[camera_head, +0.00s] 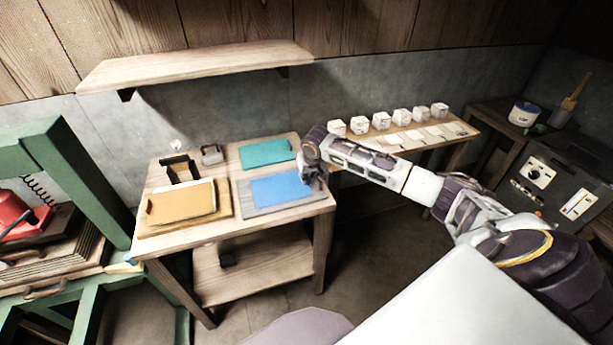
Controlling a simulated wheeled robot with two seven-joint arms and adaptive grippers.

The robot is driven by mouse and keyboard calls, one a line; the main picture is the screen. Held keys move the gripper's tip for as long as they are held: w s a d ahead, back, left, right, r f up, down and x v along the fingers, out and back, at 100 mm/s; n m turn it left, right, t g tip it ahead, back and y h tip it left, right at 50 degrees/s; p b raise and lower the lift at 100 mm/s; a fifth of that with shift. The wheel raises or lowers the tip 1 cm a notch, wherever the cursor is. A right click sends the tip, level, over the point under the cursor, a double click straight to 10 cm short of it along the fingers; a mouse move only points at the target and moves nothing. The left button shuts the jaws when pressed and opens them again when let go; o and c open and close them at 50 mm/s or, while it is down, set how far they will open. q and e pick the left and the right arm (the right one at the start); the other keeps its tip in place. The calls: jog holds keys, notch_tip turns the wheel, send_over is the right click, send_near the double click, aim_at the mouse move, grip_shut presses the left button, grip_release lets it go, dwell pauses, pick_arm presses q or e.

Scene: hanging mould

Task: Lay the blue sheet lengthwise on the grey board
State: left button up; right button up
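The blue sheet (277,190) lies flat on the grey board (246,206), on the right part of the wooden table. Its long side runs along the board's long side, with bare board showing at the left and front. My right gripper (309,178) points down at the sheet's right end, touching it or just above it. The fingers are small and dark there, so I cannot tell whether they are open or closed on the sheet. They hide the sheet's right edge. My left gripper is out of view.
A teal sheet (266,152) lies behind the grey board. An orange sheet on a wooden board (181,203) is on the left. Small dark objects stand behind it. A wall shelf (195,66) hangs above. White cubes (381,120) line the side table at the right.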

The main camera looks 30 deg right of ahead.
jog(key=shift+s+r, duration=0.1)
jog(key=shift+r, duration=0.35)
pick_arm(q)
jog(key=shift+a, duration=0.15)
pick_arm(e)
jog(key=v, duration=1.1)
jog(key=shift+s, duration=0.2)
jog(key=shift+r, duration=0.1)
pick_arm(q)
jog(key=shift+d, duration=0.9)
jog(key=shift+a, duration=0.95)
